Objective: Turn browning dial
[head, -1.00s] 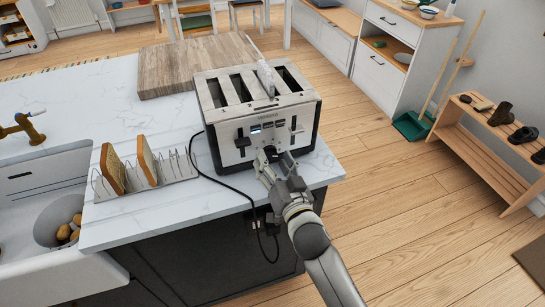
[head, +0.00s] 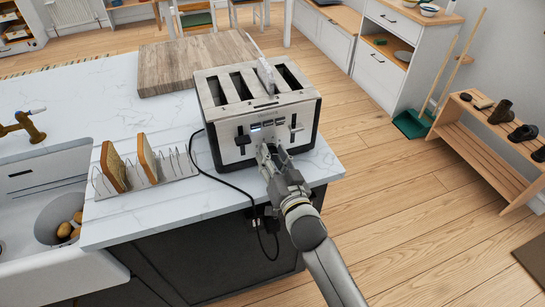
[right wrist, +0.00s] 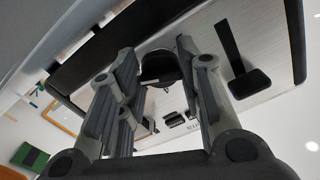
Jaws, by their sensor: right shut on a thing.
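A silver four-slot toaster (head: 258,115) with black side panels stands near the counter's front corner. Its front has levers, small buttons and a lit blue display. My right gripper (head: 268,152) is at the lower front of the toaster. In the right wrist view, a dark round browning dial (right wrist: 161,67) sits between the two fingers of the right gripper (right wrist: 157,85), which are shut on it. The head view hides the dial behind the gripper. A black lever (right wrist: 243,66) shows to the right of the fingers. My left gripper is not in view.
A wire toast rack (head: 175,170) with two bread slices stands left of the toaster. A wooden board (head: 190,62) lies behind it. A black cord (head: 235,188) hangs over the counter's front edge. The sink (head: 45,200) is at the left.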

